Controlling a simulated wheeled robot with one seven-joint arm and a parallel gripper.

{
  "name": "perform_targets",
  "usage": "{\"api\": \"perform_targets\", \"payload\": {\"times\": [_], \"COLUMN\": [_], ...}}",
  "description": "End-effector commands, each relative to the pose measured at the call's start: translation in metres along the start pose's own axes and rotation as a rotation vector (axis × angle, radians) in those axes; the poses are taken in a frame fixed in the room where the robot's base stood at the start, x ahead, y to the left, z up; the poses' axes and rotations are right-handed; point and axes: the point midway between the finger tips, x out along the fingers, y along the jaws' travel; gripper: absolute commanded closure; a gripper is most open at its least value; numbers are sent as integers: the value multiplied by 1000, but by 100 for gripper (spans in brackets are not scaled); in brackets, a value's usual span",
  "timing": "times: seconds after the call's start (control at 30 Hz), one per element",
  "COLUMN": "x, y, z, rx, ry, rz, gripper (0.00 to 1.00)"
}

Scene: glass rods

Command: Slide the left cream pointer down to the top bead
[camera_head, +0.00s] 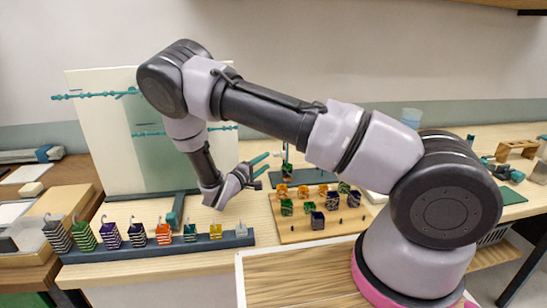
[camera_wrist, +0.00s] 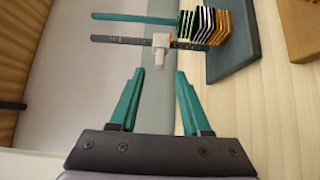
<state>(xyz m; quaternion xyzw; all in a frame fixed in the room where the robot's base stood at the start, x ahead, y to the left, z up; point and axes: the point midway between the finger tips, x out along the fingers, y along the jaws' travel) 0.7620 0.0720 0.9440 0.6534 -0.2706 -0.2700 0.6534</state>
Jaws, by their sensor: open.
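In the wrist view, a cream pointer (camera_wrist: 161,42) sits on a thin dark rod (camera_wrist: 118,40), with its narrow end facing my gripper. My gripper (camera_wrist: 159,72) has two teal fingers spread apart, and the pointer's narrow end lies just ahead of the gap between them. Nothing is held. A stack of beads (camera_wrist: 208,25) in green, white, black and orange stands at the rod's right end, on a dark base (camera_wrist: 233,40). A gap separates pointer and beads. In the head view my gripper (camera_head: 263,162) is above the table; the pointer is too small to tell there.
A second, teal rod (camera_wrist: 130,17) runs parallel beyond the first. In the head view, striped hooked blocks stand on a blue rail (camera_head: 80,252). A wooden board (camera_head: 325,232) with coloured blocks lies right of my gripper. A pale panel (camera_head: 110,150) stands behind.

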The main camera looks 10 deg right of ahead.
Motion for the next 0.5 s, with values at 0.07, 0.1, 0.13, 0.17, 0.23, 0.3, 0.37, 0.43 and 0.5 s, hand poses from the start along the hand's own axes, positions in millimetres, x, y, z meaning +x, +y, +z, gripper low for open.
{"api": "perform_targets", "payload": {"times": [0.07,0.1,0.13,0.17,0.23,0.3,0.37,0.43,0.5], "x": [17,25,30,34,44,52,56,60,61], "y": [0,0,0,0,0,0,0,0,0], "z": [1,1,1,1,1,0,0,0,0], "rx": [-1,0,1,0,0,0,0,0,0], "ry": [-3,-4,-3,-3,-3,-1,-1,-1,-1], "rz": [0,1,1,1,0,-1,-1,-1,-1], "gripper": [52,52,52,52,52,52,52,52,52]}}
